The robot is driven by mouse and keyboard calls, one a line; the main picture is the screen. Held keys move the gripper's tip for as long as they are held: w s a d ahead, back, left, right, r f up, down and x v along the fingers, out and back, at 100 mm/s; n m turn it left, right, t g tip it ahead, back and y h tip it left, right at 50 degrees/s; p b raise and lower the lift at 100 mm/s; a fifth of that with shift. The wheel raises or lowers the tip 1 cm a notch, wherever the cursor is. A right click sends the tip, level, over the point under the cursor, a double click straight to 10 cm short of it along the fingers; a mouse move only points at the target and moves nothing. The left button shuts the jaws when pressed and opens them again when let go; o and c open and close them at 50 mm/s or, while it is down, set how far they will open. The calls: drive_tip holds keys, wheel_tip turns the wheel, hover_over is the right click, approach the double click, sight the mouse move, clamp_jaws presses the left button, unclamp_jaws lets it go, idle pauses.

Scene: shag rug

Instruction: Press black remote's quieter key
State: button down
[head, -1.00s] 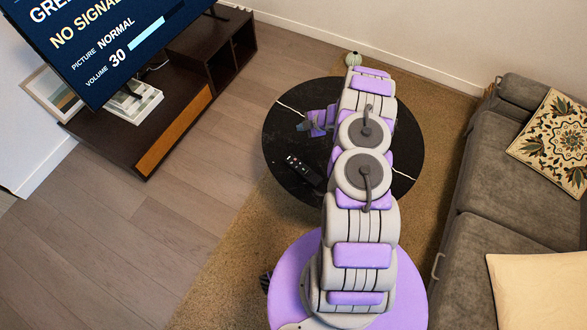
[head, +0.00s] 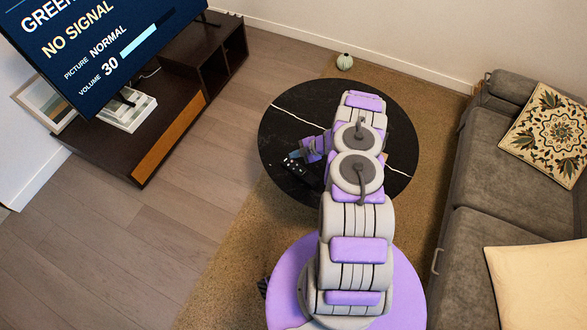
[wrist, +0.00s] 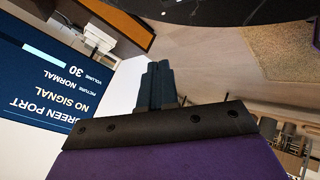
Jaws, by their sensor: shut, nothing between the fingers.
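The black remote (head: 300,171) lies on the round black marble table (head: 290,100), left of my arm in the head view. Light and red marks show on its far end; its keys are too small to read. My gripper (head: 294,156) is at the remote's far end, apparently just above it; I cannot tell whether it touches. In the wrist view the dark fingers (wrist: 157,84) are together with nothing between them. The TV (head: 100,45) reads volume 30, picture normal and no signal.
A dark TV bench (head: 110,155) stands at the left with books (head: 128,112) and a framed picture (head: 45,98). A grey sofa (head: 490,150) with cushions is at the right. A small pale round object (head: 344,62) stands behind the table. The wooden floor at left is clear.

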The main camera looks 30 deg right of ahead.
drive_tip(key=b, duration=0.4)
hover_over(296, 170)
wheel_tip(296, 170, down, 6)
drive_tip(key=shift+f, duration=0.1)
drive_tip(key=shift+w+f, duration=0.1)
drive_tip(key=shift+f, duration=1.1)
drive_tip(key=shift+f, duration=0.1)
idle(0.8)
drive_tip(key=shift+f, duration=0.3)
drive_tip(key=shift+f, duration=0.35)
idle(0.6)
drive_tip(key=shift+r, duration=0.1)
drive_tip(key=shift+r+p, duration=0.65)
drive_tip(key=shift+r, duration=0.05)
drive_tip(key=shift+r+p, duration=1.65)
drive_tip(key=shift+r, duration=0.85)
